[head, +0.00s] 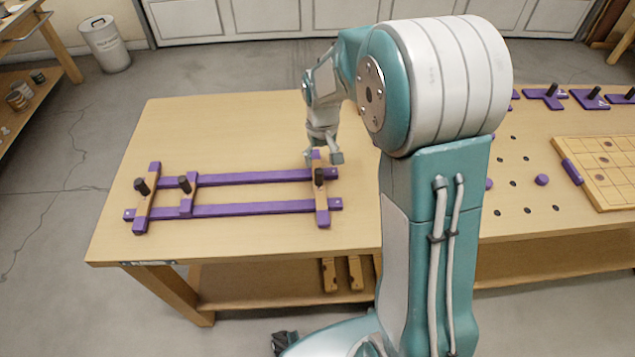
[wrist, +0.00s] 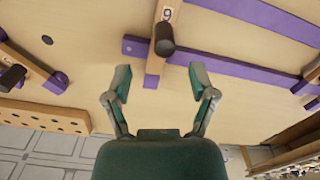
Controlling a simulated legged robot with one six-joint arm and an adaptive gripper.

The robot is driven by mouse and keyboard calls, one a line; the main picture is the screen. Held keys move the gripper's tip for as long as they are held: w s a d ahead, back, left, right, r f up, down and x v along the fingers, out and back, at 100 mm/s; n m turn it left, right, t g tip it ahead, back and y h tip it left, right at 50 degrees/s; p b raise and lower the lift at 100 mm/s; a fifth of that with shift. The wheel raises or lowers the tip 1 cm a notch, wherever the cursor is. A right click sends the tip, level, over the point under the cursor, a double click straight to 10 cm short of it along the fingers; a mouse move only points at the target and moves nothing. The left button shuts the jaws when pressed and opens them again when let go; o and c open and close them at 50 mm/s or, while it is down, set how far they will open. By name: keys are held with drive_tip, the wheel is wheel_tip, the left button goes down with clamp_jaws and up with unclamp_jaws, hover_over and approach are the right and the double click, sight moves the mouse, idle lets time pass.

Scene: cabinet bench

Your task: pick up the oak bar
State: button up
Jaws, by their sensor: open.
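An oak bar (head: 321,202) with purple ends and a black knob lies across the right end of two long purple rails on the bench. In the wrist view, the oak bar (wrist: 160,62) carries a "9" mark and its black knob (wrist: 165,40) stands up. My gripper (head: 323,157) is open, at the bar's far end. In the wrist view, my gripper (wrist: 160,78) has its fingers apart on either side of the bar's purple end, with gaps on both sides. A second oak bar (head: 145,200) with a black knob crosses the rails' left end.
The purple rails (head: 250,209) run leftward from the bar. A gridded board (head: 605,175) and purple knobbed pieces (head: 590,99) lie at the right. The bench top (head: 230,125) behind the rails is clear.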

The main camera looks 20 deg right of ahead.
sight(317, 171)
drive_tip(key=shift+d+f, duration=0.1)
drive_tip(key=shift+f, duration=0.85)
drive_tip(key=f, duration=0.1)
drive_tip(key=a+f, duration=0.1)
drive_tip(key=f, duration=0.2)
drive_tip(key=shift+a+f, duration=0.25)
drive_tip(key=shift+a, duration=0.05)
drive_tip(key=shift+d+f, duration=0.15)
drive_tip(key=shift+f, duration=0.15)
drive_tip(key=shift+d, duration=0.55)
drive_tip(key=shift+a, duration=0.15)
clamp_jaws()
drive_tip(key=shift+a, duration=0.3)
